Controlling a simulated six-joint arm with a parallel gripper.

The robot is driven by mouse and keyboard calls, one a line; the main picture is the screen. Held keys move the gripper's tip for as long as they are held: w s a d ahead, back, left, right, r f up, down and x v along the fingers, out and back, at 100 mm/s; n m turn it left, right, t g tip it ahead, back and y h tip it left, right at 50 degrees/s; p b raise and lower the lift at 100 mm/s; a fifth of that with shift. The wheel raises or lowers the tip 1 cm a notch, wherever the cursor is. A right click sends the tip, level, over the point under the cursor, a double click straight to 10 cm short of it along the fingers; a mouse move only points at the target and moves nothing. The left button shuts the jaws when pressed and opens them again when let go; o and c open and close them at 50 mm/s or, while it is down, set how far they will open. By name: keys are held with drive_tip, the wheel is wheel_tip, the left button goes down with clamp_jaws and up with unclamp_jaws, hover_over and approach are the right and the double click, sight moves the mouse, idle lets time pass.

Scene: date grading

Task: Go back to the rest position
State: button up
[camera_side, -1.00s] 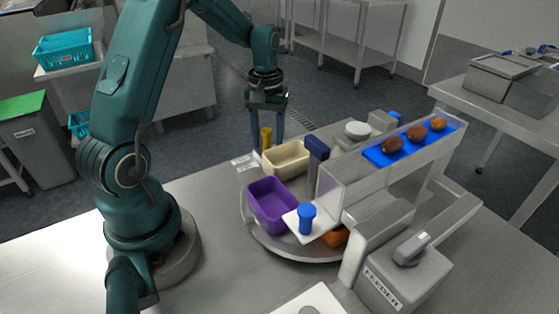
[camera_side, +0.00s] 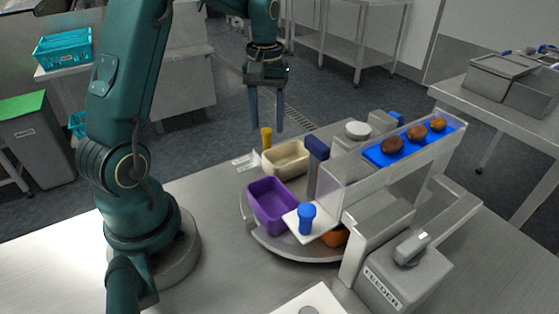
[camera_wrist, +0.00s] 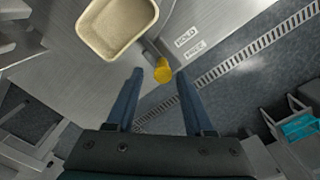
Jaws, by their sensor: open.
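My gripper (camera_side: 267,126) is open and empty, with its two dark blue fingers pointing down. In the side view it hangs above the far edge of the steel table, over the yellow knob (camera_side: 266,138). In the wrist view the gripper (camera_wrist: 160,75) shows its fingers spread apart with nothing between them. The yellow knob (camera_wrist: 162,70) is just beyond the fingertips there, and the cream tray (camera_wrist: 117,25) is at the upper left.
The cream tray (camera_side: 287,160) and purple tray (camera_side: 270,207) stand on a round turntable (camera_side: 300,247). A feeder (camera_side: 390,274) with a blue belt (camera_side: 375,155) holds several brown dates (camera_side: 417,133) on the right. The air around my gripper looks clear.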

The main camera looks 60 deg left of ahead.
drive_tip(key=s+d+r+m+t, duration=0.2)
drive_tip(key=s+d+r+m, duration=0.1)
drive_tip(key=s+d, duration=0.3)
drive_tip(key=s+d+r+m+t, duration=0.3)
drive_tip(key=s+d+m, duration=0.3)
drive_tip(key=d, duration=0.3)
drive_tip(key=shift+s+d+r+t, duration=0.3)
drive_tip(key=shift+s+d+r, duration=0.05)
drive_tip(key=shift+s+r, duration=0.1)
drive_tip(key=shift+w, duration=0.1)
idle(0.6)
